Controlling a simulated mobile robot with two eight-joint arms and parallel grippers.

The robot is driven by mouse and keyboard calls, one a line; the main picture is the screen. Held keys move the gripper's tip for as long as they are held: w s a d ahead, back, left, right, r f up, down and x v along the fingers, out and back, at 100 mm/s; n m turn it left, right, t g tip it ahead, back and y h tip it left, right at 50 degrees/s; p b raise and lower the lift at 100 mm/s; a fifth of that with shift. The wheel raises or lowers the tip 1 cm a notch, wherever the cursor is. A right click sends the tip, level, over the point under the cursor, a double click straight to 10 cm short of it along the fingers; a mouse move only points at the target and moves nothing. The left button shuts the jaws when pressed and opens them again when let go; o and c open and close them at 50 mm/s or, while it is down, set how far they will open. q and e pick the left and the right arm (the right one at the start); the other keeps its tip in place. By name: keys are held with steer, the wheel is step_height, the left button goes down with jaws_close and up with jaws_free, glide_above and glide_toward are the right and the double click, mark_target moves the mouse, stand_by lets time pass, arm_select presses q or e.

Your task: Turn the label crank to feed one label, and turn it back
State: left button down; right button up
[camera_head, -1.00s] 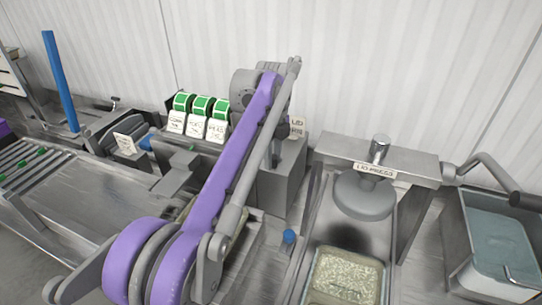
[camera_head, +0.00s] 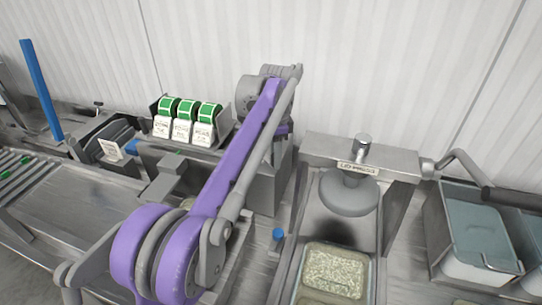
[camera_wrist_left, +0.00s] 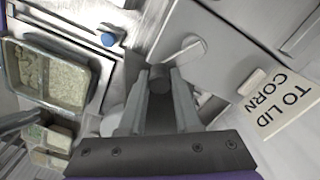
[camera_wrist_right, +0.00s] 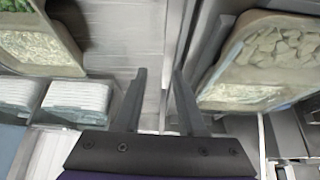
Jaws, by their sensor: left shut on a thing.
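The label dispenser is a grey metal box (camera_head: 262,185) with several green label rolls (camera_head: 187,110) and white cards on its top, left of my purple left arm in the head view. In the left wrist view, my left gripper (camera_wrist_left: 160,75) is shut on the dark round crank handle (camera_wrist_left: 159,80). A pale grey crank lever (camera_wrist_left: 185,53) shows just beyond the fingertips, against the box face. My left arm hides the crank in the head view. My right gripper (camera_wrist_right: 159,75) is open and empty in the right wrist view.
A lid press (camera_head: 350,190) stands on the right over a tray of rice (camera_head: 335,268). Grey-blue tubs (camera_head: 478,230) are at far right. A blue knob (camera_head: 278,235) sits near the box. A conveyor (camera_head: 25,175) and blue post (camera_head: 42,90) are at left.

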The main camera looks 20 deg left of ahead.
arm_select(q)
steer(key=w+n, duration=0.1)
steer(key=n, duration=0.2)
steer(key=w+n, duration=0.1)
steer(key=n, duration=0.2)
steer(key=w+n, duration=0.2)
steer(key=n, duration=0.1)
steer(key=shift+w+d, duration=0.1)
steer(key=shift+d, duration=0.05)
steer(key=shift+w+a+n, duration=0.15)
steer(key=shift+w+n, duration=0.15)
steer(key=shift+n, duration=0.45)
steer(key=shift+w+a+n, duration=0.15)
steer(key=shift+w+n, duration=0.15)
steer(key=shift+n, duration=0.45)
steer(key=c, duration=0.6)
jaws_free()
step_height(320, 180, up, 8)
steer(key=shift+f, duration=0.25)
